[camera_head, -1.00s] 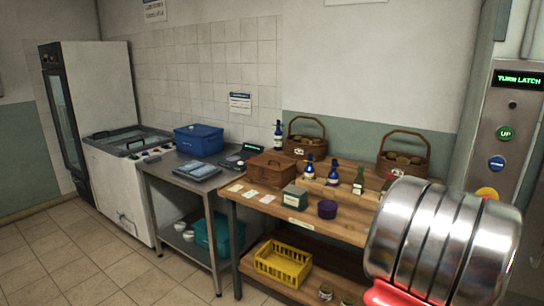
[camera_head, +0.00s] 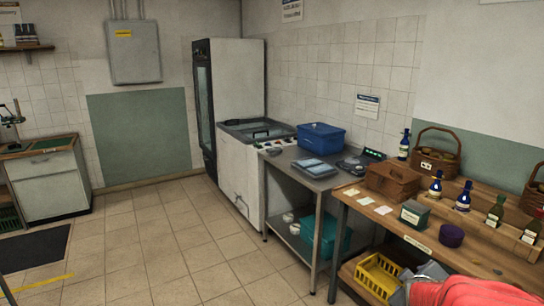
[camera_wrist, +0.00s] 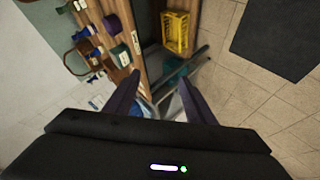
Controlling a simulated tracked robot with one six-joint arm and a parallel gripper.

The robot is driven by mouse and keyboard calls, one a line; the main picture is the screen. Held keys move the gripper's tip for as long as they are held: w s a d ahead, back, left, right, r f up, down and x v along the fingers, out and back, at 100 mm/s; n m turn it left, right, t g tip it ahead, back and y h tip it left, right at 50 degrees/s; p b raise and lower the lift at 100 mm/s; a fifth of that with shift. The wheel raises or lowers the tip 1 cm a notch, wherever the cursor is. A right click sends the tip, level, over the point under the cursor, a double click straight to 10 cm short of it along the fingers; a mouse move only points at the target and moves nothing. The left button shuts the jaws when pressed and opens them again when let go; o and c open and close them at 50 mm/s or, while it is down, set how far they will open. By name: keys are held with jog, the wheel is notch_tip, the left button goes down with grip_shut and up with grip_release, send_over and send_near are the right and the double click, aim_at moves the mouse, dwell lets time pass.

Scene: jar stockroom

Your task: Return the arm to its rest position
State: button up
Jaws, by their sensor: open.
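My gripper (camera_wrist: 159,78) shows in the wrist view with its two dark fingers spread apart and nothing between them. It hangs in the air in front of the wooden bench (camera_wrist: 148,42), which appears turned on its side in that view. In the head view, a red part of my arm shows at the bottom right corner, in front of the wooden bench (camera_head: 400,225). The fingers cannot be made out in the head view.
The bench holds a brown box (camera_head: 393,182), a dark green box (camera_head: 414,214), a purple pot (camera_head: 451,236), bottles and baskets. A yellow crate (camera_head: 378,277) sits on its lower shelf. A steel table (camera_head: 300,177) and a chest freezer (camera_head: 240,165) stand left.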

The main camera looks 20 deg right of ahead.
jog(key=w+a+r+y, duration=0.2)
jog(key=w+a, duration=0.1)
jog(key=a, duration=0.8)
jog(key=s+a+r+g+y, duration=0.1)
jog(key=s+a+y, duration=0.2)
jog(key=a, duration=1)
jog(key=s+a+r+m+y, duration=0.1)
jog(key=s+a+r+y, duration=0.1)
jog(key=a, duration=1.1)
jog(key=shift+s+a+m+g+y, duration=0.35)
jog(key=shift+s+y, duration=0.25)
jog(key=shift+s, duration=0.65)
jog(key=shift+d, duration=0.1)
jog(key=shift+c, duration=0.6)
